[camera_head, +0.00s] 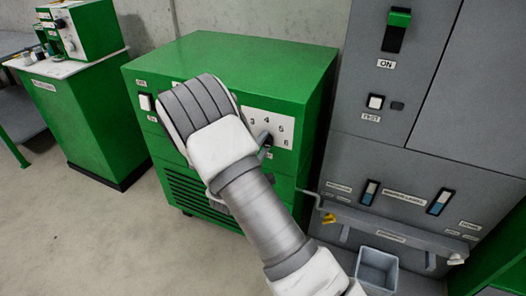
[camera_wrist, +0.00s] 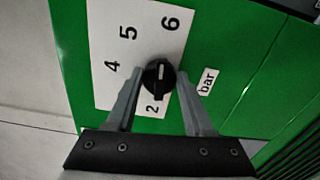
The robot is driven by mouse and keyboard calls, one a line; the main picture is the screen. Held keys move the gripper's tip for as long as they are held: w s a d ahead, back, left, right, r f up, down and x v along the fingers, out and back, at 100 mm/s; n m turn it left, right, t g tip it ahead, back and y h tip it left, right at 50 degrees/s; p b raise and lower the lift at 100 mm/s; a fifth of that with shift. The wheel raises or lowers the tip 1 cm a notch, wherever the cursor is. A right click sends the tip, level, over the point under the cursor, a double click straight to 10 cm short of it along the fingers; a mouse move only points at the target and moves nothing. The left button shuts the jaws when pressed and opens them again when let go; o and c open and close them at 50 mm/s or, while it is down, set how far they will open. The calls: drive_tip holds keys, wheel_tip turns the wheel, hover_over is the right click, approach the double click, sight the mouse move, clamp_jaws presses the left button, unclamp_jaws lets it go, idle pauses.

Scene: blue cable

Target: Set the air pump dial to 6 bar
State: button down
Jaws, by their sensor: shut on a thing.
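The black air pump dial (camera_wrist: 158,76) sits on a white number panel (camera_wrist: 140,50) on the green pump's front. In the wrist view 2, 4, 5 and 6 show around it; the left finger hides the area between 2 and 4. A short pale mark on the dial runs roughly up and down in that view; I cannot tell exactly which number it points at. My gripper (camera_wrist: 159,80) has one finger on each side of the dial and is shut on it. In the head view the air pump (camera_head: 235,60) stands mid-picture, and my arm hides much of its front.
A "bar" label (camera_wrist: 208,81) is beside the dial. A white switch (camera_head: 146,102) is at the pump's left. A grey cabinet (camera_head: 430,110) with a green lever (camera_head: 398,18) stands close on the right. A grey bin (camera_head: 377,268) sits below it. Floor at left is clear.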

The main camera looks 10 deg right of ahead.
drive_tip(key=shift+f+m+b, duration=0.15)
drive_tip(key=shift+m+b, duration=0.3)
drive_tip(key=shift+m, duration=0.15)
drive_tip(key=shift+c, duration=1.4)
unclamp_jaws()
drive_tip(key=p+v, duration=0.2)
drive_tip(key=v, duration=1.5)
drive_tip(key=shift+s+a, duration=0.15)
drive_tip(key=shift+s, duration=0.05)
